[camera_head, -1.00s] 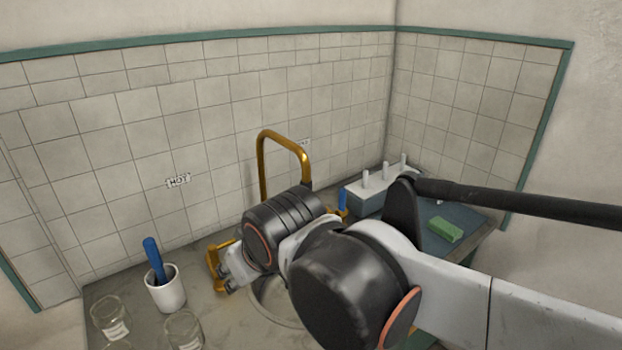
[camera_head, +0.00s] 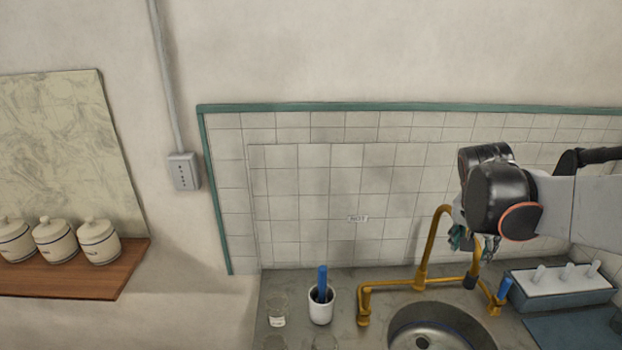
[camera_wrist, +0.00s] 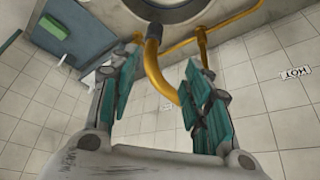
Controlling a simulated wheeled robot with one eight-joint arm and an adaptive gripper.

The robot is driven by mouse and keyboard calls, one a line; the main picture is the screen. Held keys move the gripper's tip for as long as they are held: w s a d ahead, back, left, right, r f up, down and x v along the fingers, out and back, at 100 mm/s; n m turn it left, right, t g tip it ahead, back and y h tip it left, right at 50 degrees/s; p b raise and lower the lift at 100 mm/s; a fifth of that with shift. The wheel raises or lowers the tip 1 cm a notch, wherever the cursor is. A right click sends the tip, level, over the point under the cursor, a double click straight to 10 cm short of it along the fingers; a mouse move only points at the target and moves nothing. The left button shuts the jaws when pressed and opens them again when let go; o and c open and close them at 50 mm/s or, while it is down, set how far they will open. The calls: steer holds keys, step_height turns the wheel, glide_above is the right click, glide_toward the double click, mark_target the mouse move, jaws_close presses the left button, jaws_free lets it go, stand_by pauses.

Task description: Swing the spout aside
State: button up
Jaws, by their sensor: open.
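The brass spout (camera_head: 431,245) rises from the tap behind the sink (camera_head: 400,318), arches to the right and ends in a dark nozzle (camera_head: 470,282) over the basin's right part. My gripper (camera_head: 468,240) is high at the arch, partly hidden by my wrist. In the wrist view, my gripper (camera_wrist: 158,80) is open, its teal-padded fingers on either side of the spout (camera_wrist: 156,75). The brass tube passes between them with gaps visible. The dark nozzle (camera_wrist: 154,33) points to the sink rim (camera_wrist: 195,17). Whether either finger touches the tube I cannot tell.
A brass tap valve (camera_head: 363,306) stands left of the sink; a blue handle (camera_head: 505,288) is at the right. A box with white pegs (camera_head: 560,282) sits right. The tiled wall is close behind.

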mark_target(472, 273)
steer(key=shift+m, duration=0.3)
steer(key=x, duration=0.4)
steer(key=b+x, duration=0.1)
steer(key=x, duration=0.4)
steer(key=s+b+x, duration=0.1)
steer(key=x, duration=0.4)
steer(key=shift+d+f, duration=0.2)
steer(key=shift+d, duration=0.1)
steer(key=shift+c, duration=0.4)
jaws_close()
